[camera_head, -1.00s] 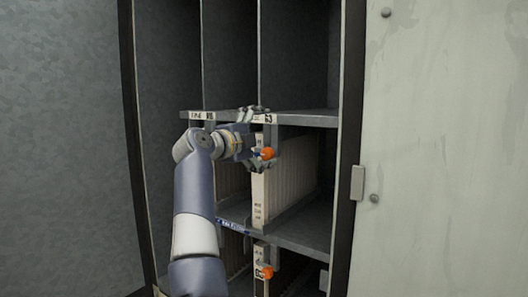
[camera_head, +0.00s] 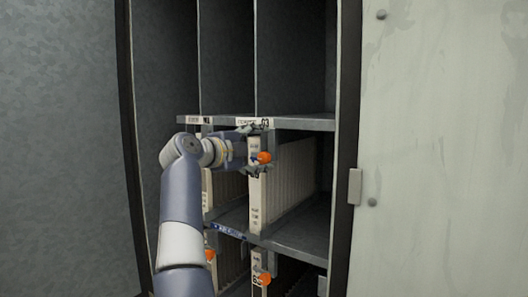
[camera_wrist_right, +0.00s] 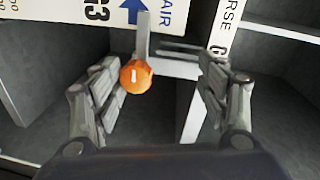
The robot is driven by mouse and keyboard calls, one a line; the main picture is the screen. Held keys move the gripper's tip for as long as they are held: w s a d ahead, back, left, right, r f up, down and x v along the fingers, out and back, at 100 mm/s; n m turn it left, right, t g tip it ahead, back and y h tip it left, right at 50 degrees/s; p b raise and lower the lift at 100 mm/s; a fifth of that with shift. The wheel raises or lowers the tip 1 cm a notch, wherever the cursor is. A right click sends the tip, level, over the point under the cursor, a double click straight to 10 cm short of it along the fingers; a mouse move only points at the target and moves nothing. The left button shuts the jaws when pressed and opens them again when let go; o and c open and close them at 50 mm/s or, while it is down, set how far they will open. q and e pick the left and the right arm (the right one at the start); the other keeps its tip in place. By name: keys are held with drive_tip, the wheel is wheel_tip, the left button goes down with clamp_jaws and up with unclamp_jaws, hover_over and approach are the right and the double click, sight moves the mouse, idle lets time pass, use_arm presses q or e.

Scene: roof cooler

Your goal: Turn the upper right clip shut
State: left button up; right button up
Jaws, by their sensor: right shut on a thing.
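The upper right clip (camera_head: 264,157) has a round orange knob and a grey bar. It sits at the front of a pale filter panel (camera_head: 258,205), under the shelf edge. My right gripper (camera_head: 257,150) reaches it from the left, one finger above the knob and one below. In the right wrist view the orange knob (camera_wrist_right: 136,76) lies between the fingers (camera_wrist_right: 155,88), close to the left one, with the bar pointing up. The gripper is shut on the clip, though the exact contact is not clear. My left gripper is out of view.
The lower right clip (camera_head: 264,279) and lower left clip (camera_head: 210,255) show below. My arm hides part of the left column. Compartments above the labelled shelf edge (camera_head: 305,124) look empty. An open grey door (camera_head: 440,150) stands at the right.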

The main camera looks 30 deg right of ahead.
drive_tip(key=shift+s+a+r, duration=0.2)
drive_tip(key=shift+a+r, duration=0.35)
drive_tip(key=shift+a, duration=0.05)
drive_tip(key=shift+s+a+r, duration=0.2)
drive_tip(key=shift+a+r, duration=0.35)
drive_tip(key=shift+c, duration=0.3)
use_arm(q)
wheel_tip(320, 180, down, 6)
drive_tip(key=b, duration=0.6)
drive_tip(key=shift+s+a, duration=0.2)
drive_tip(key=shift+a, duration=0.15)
use_arm(e)
drive_tip(key=v, duration=0.9)
drive_tip(key=shift+s+f, duration=0.4)
drive_tip(key=shift+f, duration=0.05)
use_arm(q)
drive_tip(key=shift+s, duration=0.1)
use_arm(e)
drive_tip(key=shift+s+a+r, duration=0.1)
drive_tip(key=shift+s+a, duration=0.05)
drive_tip(key=shift+a, duration=0.15)
drive_tip(key=shift+d, duration=0.1)
